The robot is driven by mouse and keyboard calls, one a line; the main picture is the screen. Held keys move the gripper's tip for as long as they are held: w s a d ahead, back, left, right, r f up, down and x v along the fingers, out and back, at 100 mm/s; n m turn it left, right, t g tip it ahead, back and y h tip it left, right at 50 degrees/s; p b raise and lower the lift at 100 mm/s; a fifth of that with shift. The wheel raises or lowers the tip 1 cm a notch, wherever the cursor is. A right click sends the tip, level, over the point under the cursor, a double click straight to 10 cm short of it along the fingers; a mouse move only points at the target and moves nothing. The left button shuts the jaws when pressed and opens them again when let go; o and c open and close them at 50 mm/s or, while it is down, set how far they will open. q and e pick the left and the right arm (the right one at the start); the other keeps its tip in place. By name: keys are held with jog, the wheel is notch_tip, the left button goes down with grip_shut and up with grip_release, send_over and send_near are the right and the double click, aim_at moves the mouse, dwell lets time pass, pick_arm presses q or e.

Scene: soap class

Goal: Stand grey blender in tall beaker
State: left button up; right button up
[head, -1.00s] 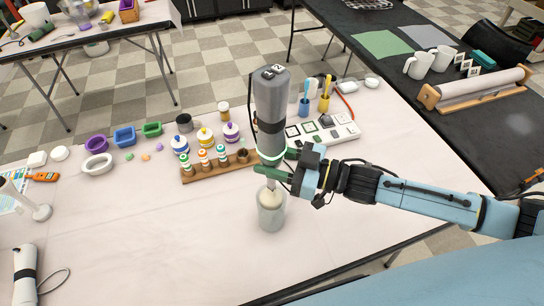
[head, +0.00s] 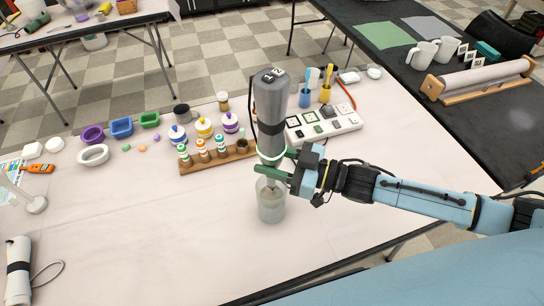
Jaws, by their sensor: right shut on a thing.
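The grey blender (head: 271,100) is upright, with a black band and a cord at its left side. My right gripper (head: 277,168) is shut on its lower part, just below the pale green ring. The tall beaker (head: 271,206) is clear and stands on the table directly below. The blender's lower end reaches down into the beaker's mouth; whether it touches the bottom is unclear. My left gripper is not in view.
Behind the blender are a wooden rack (head: 215,160) of small bottles and a white power strip (head: 325,125). A white blender-like tool (head: 18,270) lies at the lower left. The white table (head: 150,235) is clear left of the beaker.

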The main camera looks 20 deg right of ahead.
aim_at(273, 181)
jog(key=shift+f+b, duration=2.55)
jog(key=shift+f, duration=1.4)
jog(key=o, duration=1.1)
jog(key=shift+o, duration=0.7)
jog(key=shift+f, duration=0.25)
jog(key=o, duration=0.5)
jog(key=shift+r, duration=0.1)
jog(key=shift+s, duration=0.1)
